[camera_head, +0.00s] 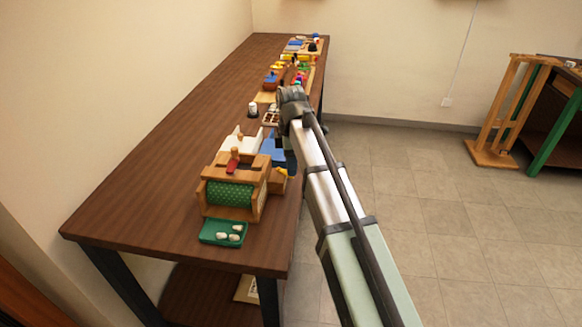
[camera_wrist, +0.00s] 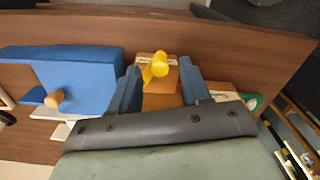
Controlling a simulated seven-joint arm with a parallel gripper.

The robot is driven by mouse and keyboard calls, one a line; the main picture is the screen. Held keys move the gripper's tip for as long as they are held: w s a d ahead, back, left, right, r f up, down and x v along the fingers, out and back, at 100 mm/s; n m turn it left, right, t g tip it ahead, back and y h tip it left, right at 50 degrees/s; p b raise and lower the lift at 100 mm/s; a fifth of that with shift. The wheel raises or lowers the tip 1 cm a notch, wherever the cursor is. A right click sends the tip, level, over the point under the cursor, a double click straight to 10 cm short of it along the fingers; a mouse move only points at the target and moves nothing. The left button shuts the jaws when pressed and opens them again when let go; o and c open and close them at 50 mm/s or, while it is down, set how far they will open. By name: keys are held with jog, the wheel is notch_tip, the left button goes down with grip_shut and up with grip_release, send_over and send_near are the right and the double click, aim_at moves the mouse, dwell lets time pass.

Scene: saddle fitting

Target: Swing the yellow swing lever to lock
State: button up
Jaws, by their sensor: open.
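The yellow swing lever (camera_wrist: 154,69) shows in the wrist view, with a rounded knob end, over a small orange-brown wooden block (camera_wrist: 158,86). My gripper (camera_wrist: 159,66) is open, with one blue-grey finger on each side of the lever. The lever appears between the fingers, nearer the middle than either finger, with a gap showing on both sides. Depth between fingertips and lever is hard to judge. In the head view a small yellow part (camera_head: 281,171) shows at the right side of the wooden fixture (camera_head: 246,205). My gripper is mostly hidden there behind my arm.
A blue block (camera_wrist: 80,78) with a wooden knob (camera_wrist: 54,98) lies left of my gripper in the wrist view. A green tray (camera_head: 210,238) with white pieces sits at the near table edge. Several small items line the table's far right side; its left side is clear.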

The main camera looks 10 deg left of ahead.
jog(key=shift+f, duration=0.95)
grip_shut()
